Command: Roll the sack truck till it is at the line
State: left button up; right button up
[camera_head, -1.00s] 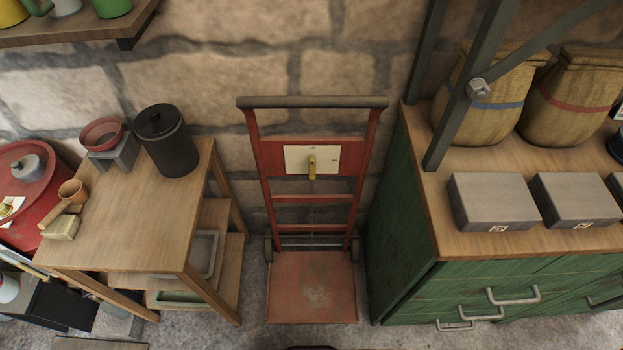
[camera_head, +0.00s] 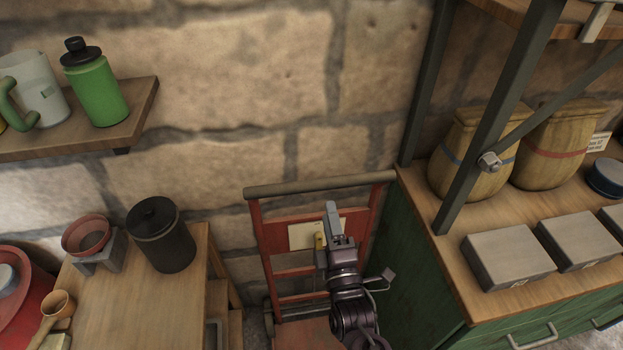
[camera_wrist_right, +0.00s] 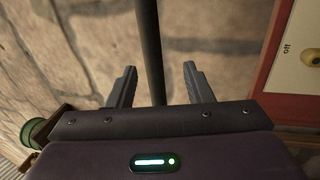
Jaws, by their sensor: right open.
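The red sack truck (camera_head: 267,222) stands upright against the stone wall, with a dark crossbar handle (camera_head: 285,187) along its top. A pale plate (camera_head: 302,236) with a yellow knob sits on its upper panel; the plate's edge, marked "off", shows in the right wrist view (camera_wrist_right: 292,65). My right gripper (camera_head: 333,208) is open in front of the truck, just below the handle. In the right wrist view the handle (camera_wrist_right: 150,45) runs between the open fingers (camera_wrist_right: 157,82); whether they touch it, I cannot tell. My arm hides part of the frame. My left gripper and the line are out of view.
A wooden table (camera_head: 130,300) with a black canister (camera_head: 160,235) stands left of the truck. A green cabinet (camera_head: 420,265) with a wooden top and dark metal posts stands close on the right. A shelf (camera_head: 130,125) hangs upper left.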

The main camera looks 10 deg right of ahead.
aim_at(327, 189)
jog(key=p+x, duration=0.1)
jog(key=x, duration=0.2)
jog(key=r+p+x, duration=0.1)
jog(key=x, duration=0.2)
jog(key=shift+w+d+r, duration=0.15)
jog(key=shift+w+d, duration=0.05)
jog(key=shift+w, duration=0.6)
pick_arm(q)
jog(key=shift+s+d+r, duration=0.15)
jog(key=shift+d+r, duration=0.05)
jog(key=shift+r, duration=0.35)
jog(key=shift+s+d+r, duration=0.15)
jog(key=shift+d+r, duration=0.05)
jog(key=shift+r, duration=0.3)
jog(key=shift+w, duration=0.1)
pick_arm(e)
grip_shut()
